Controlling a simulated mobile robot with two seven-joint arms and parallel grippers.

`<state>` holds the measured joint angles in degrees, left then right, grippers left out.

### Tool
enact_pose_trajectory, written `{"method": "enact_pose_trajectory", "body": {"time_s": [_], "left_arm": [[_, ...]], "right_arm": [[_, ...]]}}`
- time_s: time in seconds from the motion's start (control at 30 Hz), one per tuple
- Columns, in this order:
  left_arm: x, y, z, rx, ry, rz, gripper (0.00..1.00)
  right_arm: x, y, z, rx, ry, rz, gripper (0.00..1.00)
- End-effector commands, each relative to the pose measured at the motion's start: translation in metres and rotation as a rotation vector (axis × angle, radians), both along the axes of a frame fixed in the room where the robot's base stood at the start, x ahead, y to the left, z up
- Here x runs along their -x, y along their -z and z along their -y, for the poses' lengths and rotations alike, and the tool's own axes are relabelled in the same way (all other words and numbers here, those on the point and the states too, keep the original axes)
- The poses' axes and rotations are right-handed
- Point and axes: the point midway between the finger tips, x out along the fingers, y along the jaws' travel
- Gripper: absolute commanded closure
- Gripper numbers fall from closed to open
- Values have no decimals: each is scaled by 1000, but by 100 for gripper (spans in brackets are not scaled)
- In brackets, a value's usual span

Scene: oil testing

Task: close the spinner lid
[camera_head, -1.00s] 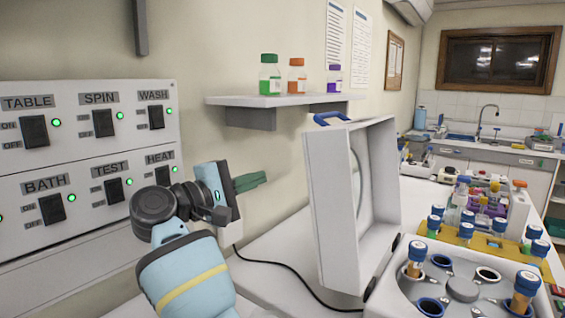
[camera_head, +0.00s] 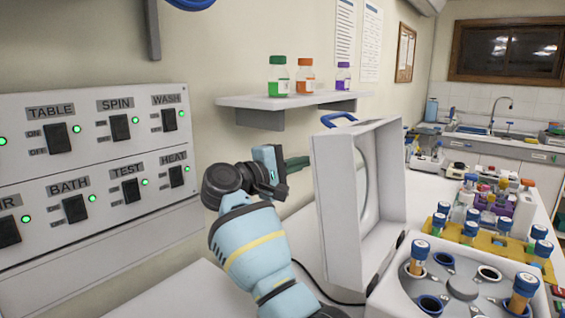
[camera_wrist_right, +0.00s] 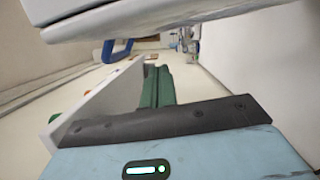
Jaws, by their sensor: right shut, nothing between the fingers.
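The spinner's white lid (camera_head: 335,215) stands open and upright in the head view, with a round window and a blue handle (camera_head: 338,119) on its top edge. The spinner (camera_head: 400,295) is at the bottom right; blue-capped tubes stand in some slots of its rotor (camera_head: 462,288). My right gripper (camera_head: 297,163) is shut and empty, its green fingers just left of the lid's left edge; I cannot tell whether they touch it. In the right wrist view, the green fingers (camera_wrist_right: 157,88) point toward the blue handle (camera_wrist_right: 118,50), apart from it in the picture. My left gripper is not in view.
A switch panel (camera_head: 95,150) fills the left. A wall shelf (camera_head: 290,102) with three bottles is above and behind the lid. A black cable lies on the table below the lid.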

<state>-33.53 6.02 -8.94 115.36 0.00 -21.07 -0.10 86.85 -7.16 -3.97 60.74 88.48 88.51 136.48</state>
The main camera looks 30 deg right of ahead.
Motion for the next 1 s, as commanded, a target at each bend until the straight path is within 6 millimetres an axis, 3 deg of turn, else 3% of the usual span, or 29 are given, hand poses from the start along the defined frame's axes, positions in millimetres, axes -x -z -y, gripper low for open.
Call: {"method": "enact_pose_trajectory", "body": {"time_s": [0.2,0.4,1.0], "left_arm": [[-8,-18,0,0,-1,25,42],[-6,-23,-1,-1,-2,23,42],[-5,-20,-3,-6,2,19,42]], "right_arm": [[23,-9,7,1,0,5,100],[34,-9,11,1,-1,2,100],[36,-7,14,-2,-2,6,100]]}}
